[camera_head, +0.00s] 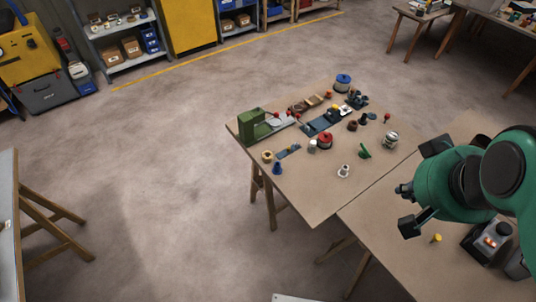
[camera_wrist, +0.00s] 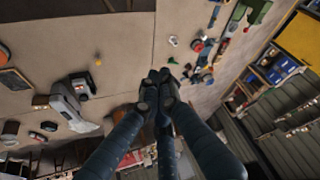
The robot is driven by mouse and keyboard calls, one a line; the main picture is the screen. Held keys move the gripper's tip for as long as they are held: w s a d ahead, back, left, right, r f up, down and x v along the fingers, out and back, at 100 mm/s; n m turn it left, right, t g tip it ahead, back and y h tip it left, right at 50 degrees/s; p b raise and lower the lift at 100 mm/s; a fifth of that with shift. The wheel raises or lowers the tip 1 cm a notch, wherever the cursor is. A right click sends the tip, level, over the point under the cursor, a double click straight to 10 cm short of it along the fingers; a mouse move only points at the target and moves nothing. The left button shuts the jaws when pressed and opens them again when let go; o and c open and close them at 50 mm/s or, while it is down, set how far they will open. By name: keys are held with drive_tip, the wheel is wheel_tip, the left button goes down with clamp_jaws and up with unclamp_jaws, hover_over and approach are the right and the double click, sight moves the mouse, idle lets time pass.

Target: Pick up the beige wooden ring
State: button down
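A small beige ring-like piece (camera_head: 267,156), which looks like the wooden ring, sits near the left corner of the far worktable (camera_head: 310,189), in front of the green vise block (camera_head: 257,124). It is too small to see its hole clearly, and I cannot make it out in the wrist view. My gripper (camera_head: 403,190) is in the air over the near right table, well to the right of the ring. In the wrist view its dark fingers (camera_wrist: 160,78) come together at the tips with nothing visible between them.
A blue cone-like piece (camera_head: 277,169) stands close to the beige piece. A red spool (camera_head: 325,141), a white piece (camera_head: 343,171) and several small parts share the tabletop. A yellow knob (camera_head: 436,238) stands on the near table.

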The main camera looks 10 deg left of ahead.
drive_tip(key=c, duration=2.5)
unclamp_jaws()
drive_tip(key=o, duration=1.5)
drive_tip(key=shift+w, duration=0.1)
